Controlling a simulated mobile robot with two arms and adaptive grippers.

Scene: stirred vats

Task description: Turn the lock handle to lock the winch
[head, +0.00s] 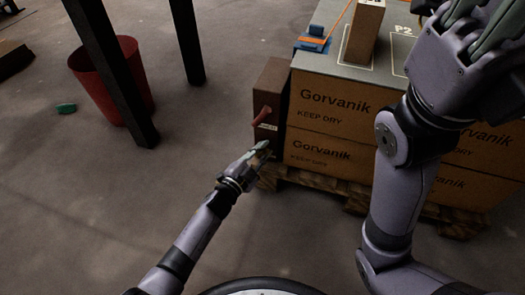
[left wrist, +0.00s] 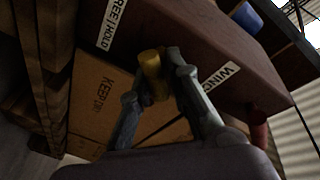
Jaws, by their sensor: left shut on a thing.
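The winch is a dark brown-red box (head: 270,88) beside the carton stack; it fills the upper part of the left wrist view (left wrist: 200,45). It bears a "WINCH" label and a "FREE | HOLD" label (left wrist: 112,22). The lock handle, a short brass-yellow grip (left wrist: 152,68), stands out from the box between my left fingers. My left gripper (head: 263,148) is low in front of the winch and shut on this handle; the head view hides the handle. A red crank handle (head: 262,115) sits higher on the winch. My right gripper (head: 485,22) is raised above the cartons, partly cut off.
Cartons marked Gorvanik (head: 335,105) stand on a wooden pallet (head: 330,183) right of the winch. A blue device (head: 313,40) with an orange line is on top. A red bin (head: 122,85) stands among dark posts at left.

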